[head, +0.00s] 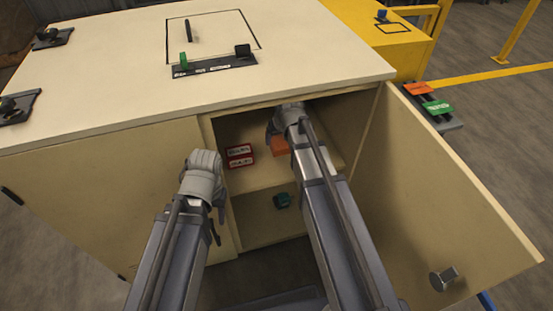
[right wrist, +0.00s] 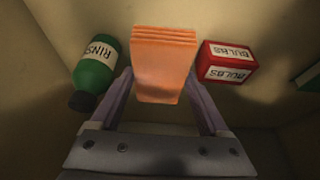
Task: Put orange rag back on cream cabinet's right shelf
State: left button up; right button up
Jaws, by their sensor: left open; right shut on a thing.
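The cream cabinet (head: 120,85) stands in front of me with its right door (head: 430,190) swung open. My right arm reaches into its upper shelf space, and my right gripper (head: 279,130) is shut on the folded orange rag (head: 281,146). In the right wrist view the rag (right wrist: 165,60) sits between the two fingers, between a green bottle and a red box. I cannot tell whether the rag touches the shelf. My left gripper (head: 206,178) is open and empty, outside the cabinet, left of the opening.
The red box labelled BULBS (right wrist: 228,63) and the green RINSE bottle (right wrist: 94,73) flank the rag. A teal item (head: 282,200) lies in the lower compartment. A green thing (right wrist: 308,76) shows at the wrist view's right edge. A yellow cabinet (head: 375,38) stands behind.

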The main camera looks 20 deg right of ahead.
aim_at(282, 148)
jog(key=shift+f+b, duration=5)
jog(key=shift+f, duration=0.2)
jog(key=o, duration=1.1)
jog(key=shift+r, duration=0.1)
jog(key=shift+c, duration=0.2)
jog(key=p+v, duration=1)
jog(key=v, duration=0.1)
jog(key=shift+s+r, duration=0.1)
jog(key=shift+r, duration=0.15)
jog(key=shift+s+r+p, duration=0.2)
jog(key=shift+r+p, duration=0.15)
jog(key=shift+p, duration=0.2)
